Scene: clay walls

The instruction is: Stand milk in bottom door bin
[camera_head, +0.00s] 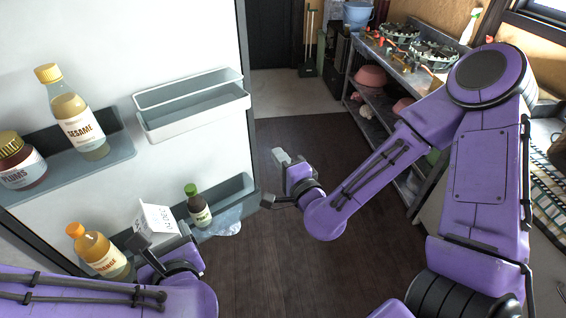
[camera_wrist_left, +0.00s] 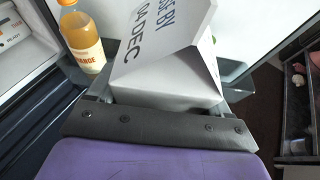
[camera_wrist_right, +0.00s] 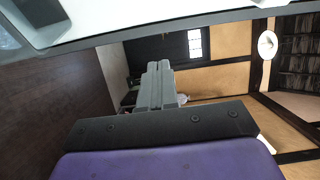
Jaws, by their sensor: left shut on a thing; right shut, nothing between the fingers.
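The milk is a white carton (camera_head: 156,218) with dark print, at the lower left of the head view. My left gripper (camera_head: 160,245) is shut on it; in the left wrist view the carton (camera_wrist_left: 165,60) fills the space above the gripper and looks tilted. The bottom door bin (camera_head: 232,190) is the low grey bin on the fridge door, and the carton is at or just in front of it. Whether the carton touches the bin floor is hidden. My right gripper (camera_head: 281,158) is shut and empty, to the right of the door edge over the dark floor.
An orange bottle (camera_head: 98,250) stands left of the carton and a small green-capped bottle (camera_head: 198,206) right of it. Above are an empty white bin (camera_head: 195,118), a sesame bottle (camera_head: 78,120) and a plums jar (camera_head: 18,163). A metal shelf rack (camera_head: 385,110) stands at the right.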

